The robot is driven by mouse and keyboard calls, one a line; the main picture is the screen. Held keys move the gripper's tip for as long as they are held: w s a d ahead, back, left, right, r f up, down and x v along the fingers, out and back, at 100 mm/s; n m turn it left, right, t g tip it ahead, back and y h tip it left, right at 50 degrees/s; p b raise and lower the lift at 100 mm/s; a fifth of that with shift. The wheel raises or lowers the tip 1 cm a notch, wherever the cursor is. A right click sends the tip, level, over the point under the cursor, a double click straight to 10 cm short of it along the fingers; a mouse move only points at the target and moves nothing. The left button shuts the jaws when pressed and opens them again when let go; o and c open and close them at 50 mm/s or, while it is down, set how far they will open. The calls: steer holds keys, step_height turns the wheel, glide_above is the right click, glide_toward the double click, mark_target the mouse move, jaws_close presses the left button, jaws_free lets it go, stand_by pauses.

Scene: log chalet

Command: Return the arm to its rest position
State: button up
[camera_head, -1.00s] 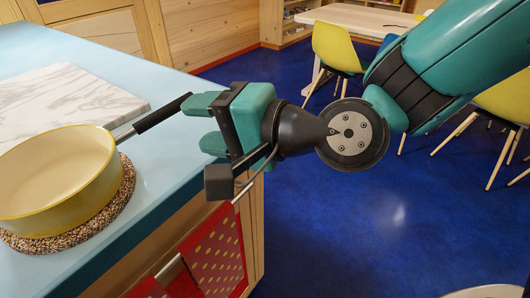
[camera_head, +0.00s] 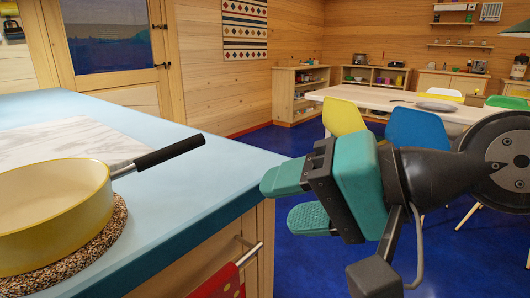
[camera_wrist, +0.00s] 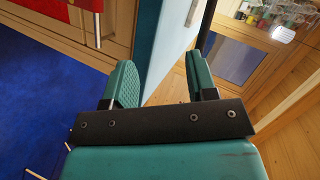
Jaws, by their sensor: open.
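My gripper (camera_head: 297,199) is open and empty, with its two teal fingers apart. In the head view it hangs at the right, beside the corner of the blue counter (camera_head: 235,160), over the blue floor. In the wrist view the gripper (camera_wrist: 160,88) shows both fingers spread, with nothing between them but the counter edge beyond. The yellow pan (camera_head: 55,205) with a black handle (camera_head: 170,153) stands on a speckled round mat (camera_head: 85,255) on the counter. The pan is apart from my gripper.
A red cloth (camera_head: 222,284) hangs on a rail at the counter's front. A marble board (camera_head: 65,145) lies behind the pan. A table (camera_head: 400,99) with yellow and blue chairs (camera_head: 418,129) stands behind my gripper. Blue floor is open between counter and chairs.

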steer(key=s+d+f+n+g+h, duration=0.6)
steer(key=d+f+n+h, duration=0.1)
steer(key=d+f+n, duration=0.25)
step_height(320, 180, up, 24)
steer(key=d+p, duration=0.1)
steer(key=p, duration=2.3)
steer(key=shift+d+m, duration=0.15)
steer(key=shift+m, duration=0.2)
steer(key=shift+w, duration=0.1)
